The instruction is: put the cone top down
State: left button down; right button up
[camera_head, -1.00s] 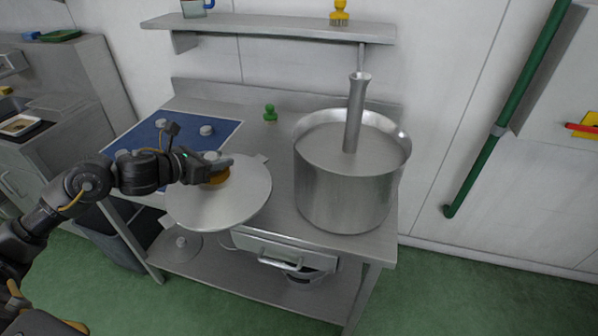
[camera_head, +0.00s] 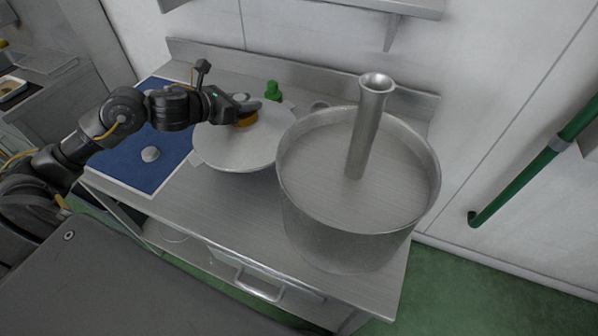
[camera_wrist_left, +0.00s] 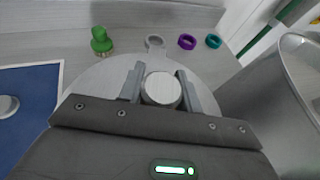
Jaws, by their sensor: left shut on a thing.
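The cone top, which I take to be the wide pale-grey metal lid (camera_head: 236,152), is left of the large pot (camera_head: 350,232) in the head view and partly overlaps the blue mat's edge. My left gripper (camera_head: 244,112) is over its middle. In the left wrist view my left gripper (camera_wrist_left: 160,90) has its fingers on both sides of the lid's round knob (camera_wrist_left: 160,89), shut on it. The lid (camera_wrist_left: 92,84) spreads out beneath the hand. I cannot tell whether it touches the table or is slightly raised. My right gripper is not in view.
A blue mat (camera_head: 125,165) with a grey knobbed piece (camera_head: 150,154) lies left. A flared tube (camera_head: 368,130) rises from the pot.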

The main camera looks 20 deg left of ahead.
pick_arm(q)
jog(key=shift+w+r, duration=0.1)
jog(key=shift+r, duration=0.05)
jog(key=shift+f, duration=0.2)
notch_tip(320, 180, down, 5)
jog(key=shift+a+r+p, duration=0.1)
jog(key=shift+p, duration=0.25)
jog(key=shift+f, duration=0.45)
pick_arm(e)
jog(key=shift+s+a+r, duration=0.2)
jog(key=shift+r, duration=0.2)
pick_arm(q)
jog(key=shift+f+p, duration=0.35)
jog(key=shift+f, duration=1.5)
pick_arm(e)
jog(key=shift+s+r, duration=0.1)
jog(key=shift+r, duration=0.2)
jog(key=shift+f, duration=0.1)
